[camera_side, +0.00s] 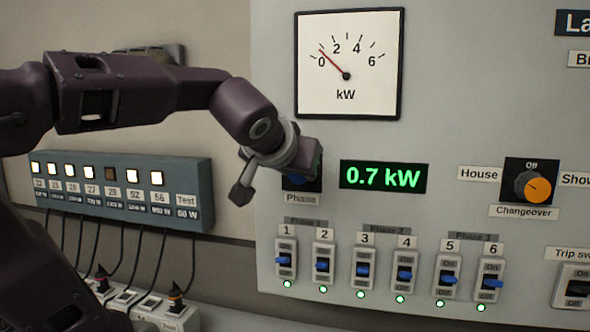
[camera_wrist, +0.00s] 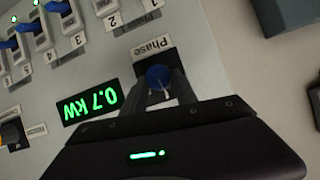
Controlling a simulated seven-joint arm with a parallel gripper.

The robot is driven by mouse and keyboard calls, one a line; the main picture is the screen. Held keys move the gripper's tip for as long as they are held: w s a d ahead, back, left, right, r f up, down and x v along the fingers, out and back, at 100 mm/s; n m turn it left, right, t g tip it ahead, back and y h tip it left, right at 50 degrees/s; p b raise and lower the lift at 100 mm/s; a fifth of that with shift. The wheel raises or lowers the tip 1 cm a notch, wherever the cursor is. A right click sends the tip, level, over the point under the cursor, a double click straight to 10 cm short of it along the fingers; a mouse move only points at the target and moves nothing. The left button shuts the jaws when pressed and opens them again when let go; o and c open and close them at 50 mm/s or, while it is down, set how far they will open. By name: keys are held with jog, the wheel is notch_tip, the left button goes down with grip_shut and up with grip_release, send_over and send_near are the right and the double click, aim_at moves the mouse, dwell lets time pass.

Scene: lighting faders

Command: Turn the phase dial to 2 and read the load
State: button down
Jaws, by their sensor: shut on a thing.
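The blue phase dial (camera_wrist: 158,76) sits between my gripper's fingers in the wrist view, above the "Phase" label (camera_side: 301,198). My gripper (camera_wrist: 160,92) is shut on the dial; in the side view my gripper (camera_side: 308,168) covers most of it. I cannot read which number the dial points to. The green digital display (camera_side: 383,177) right of the dial reads 0.7 kW; it also shows upside down in the wrist view (camera_wrist: 90,103). The round-scale kW meter (camera_side: 348,64) above has its red needle between 0 and 2, near the 0.
Several numbered switches (camera_side: 363,269) with blue levers and lit green lamps stand below the display. An orange changeover knob (camera_side: 532,187) is to the right. A lamp box (camera_side: 120,190) with one dark window is at left, above plugs and cables (camera_side: 140,305).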

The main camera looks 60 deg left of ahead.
jog(key=shift+m+g, duration=0.3)
jog(key=shift+m, duration=0.1)
jog(key=shift+d+f+y, duration=0.1)
jog(key=shift+y, duration=0.2)
jog(key=c, duration=1)
grip_release()
jog(key=shift+o, duration=0.2)
jog(key=v, duration=0.7)
